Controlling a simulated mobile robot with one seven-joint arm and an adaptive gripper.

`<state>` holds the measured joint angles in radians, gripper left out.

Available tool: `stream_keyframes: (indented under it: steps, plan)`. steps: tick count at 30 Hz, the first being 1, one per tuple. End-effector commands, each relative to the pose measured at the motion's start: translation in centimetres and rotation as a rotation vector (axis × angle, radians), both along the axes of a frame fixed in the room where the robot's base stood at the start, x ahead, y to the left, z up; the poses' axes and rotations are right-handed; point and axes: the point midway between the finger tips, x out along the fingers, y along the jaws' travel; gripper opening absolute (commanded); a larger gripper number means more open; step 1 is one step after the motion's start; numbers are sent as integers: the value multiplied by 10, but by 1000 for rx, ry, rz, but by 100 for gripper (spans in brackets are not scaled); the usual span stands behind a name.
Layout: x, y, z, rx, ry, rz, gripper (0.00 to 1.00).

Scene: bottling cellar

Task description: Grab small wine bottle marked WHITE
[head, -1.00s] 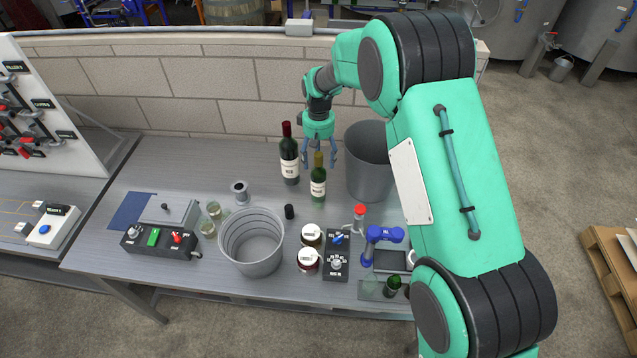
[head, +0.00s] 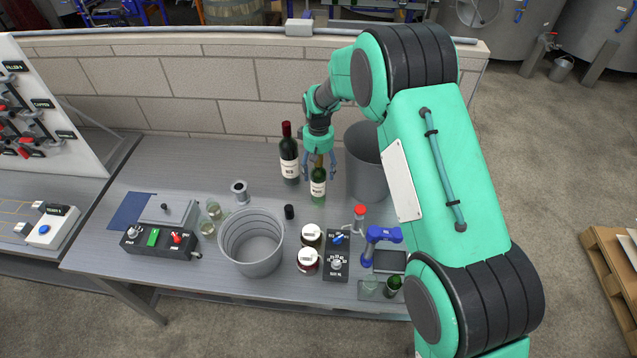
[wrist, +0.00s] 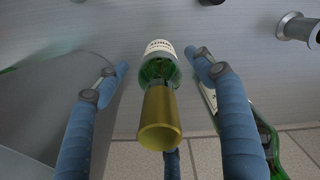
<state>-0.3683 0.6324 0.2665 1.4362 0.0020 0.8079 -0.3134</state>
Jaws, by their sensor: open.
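The small wine bottle marked WHITE (head: 318,187) is green with a pale label and stands upright on the workbench. In the wrist view its gold-capped neck (wrist: 160,118) lies between my open fingers, with its label (wrist: 160,48) partly seen beyond. My gripper (head: 319,172) is open above and around the top of this bottle, its blue fingers apart on either side and not visibly touching it. A taller dark bottle with a red cap and a pale label (head: 290,168) stands just left of it; a green bottle beside my right finger shows in the wrist view (wrist: 265,130).
A large grey bin (head: 366,180) stands close to the right of the small bottle. A ribbed metal bucket (head: 252,255), two lidded jars (head: 308,262), a black control box (head: 336,264) and a blue device (head: 378,240) stand nearer the front. A block wall (head: 220,90) runs behind the bench.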

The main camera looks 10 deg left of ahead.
Motion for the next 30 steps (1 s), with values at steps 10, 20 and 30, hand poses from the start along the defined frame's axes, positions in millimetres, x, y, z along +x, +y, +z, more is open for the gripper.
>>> stream_keyframes:
  steps: [10, 20, 30]
  plan:
    - [0, 0, -23, 0, -1, 0, 68]
    - [0, 0, -23, 0, -1, 0, 68]
    - [0, 0, -23, 0, -1, 0, 30]
